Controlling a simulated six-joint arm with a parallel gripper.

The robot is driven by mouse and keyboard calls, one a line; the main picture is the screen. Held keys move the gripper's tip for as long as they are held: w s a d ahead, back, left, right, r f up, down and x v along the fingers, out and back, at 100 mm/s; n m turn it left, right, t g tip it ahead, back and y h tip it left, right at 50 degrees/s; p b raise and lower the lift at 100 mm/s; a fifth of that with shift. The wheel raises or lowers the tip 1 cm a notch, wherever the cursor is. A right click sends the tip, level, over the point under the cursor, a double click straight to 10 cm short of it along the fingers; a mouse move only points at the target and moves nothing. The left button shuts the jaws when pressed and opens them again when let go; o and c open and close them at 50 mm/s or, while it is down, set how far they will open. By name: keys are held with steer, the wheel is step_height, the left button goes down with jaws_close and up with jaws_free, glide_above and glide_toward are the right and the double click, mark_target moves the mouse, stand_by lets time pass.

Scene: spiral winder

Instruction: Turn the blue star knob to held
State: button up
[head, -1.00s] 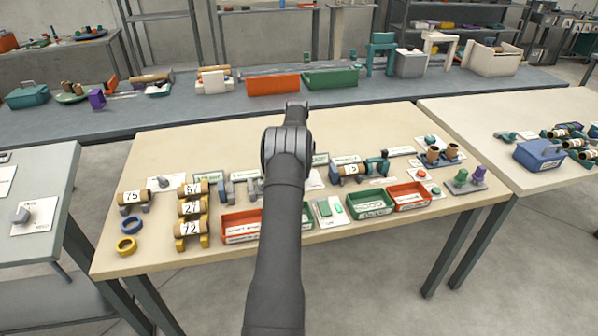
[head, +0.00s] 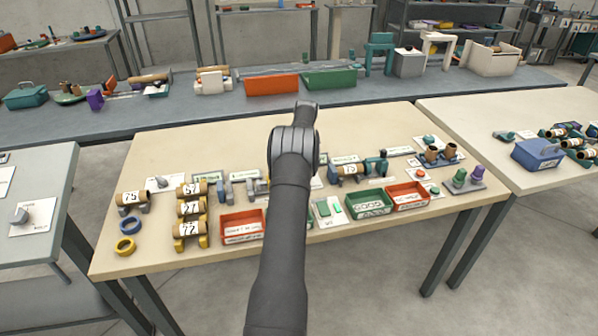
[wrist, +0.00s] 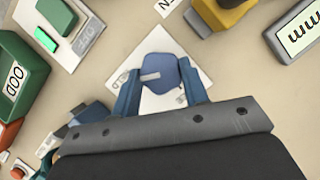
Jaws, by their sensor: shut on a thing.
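The blue knob (wrist: 161,70) stands on a white card in the middle of the wrist view. A pale pointer mark on it points left. My gripper (wrist: 158,76) has one finger on each side of the knob and is shut on it. In the head view my arm hides the knob and the gripper.
The head view shows a red tray (head: 242,228), a green tray (head: 369,204) and numbered rolls (head: 190,209) on the table.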

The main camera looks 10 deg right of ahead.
steer(key=o, duration=1)
steer(key=shift+c, duration=0.2)
steer(key=v, duration=0.7)
steer(key=shift+r, duration=0.25)
steer(key=shift+d, duration=0.1)
steer(key=shift+f, duration=0.15)
steer(key=shift+x, duration=3.6)
steer(key=shift+w, duration=0.1)
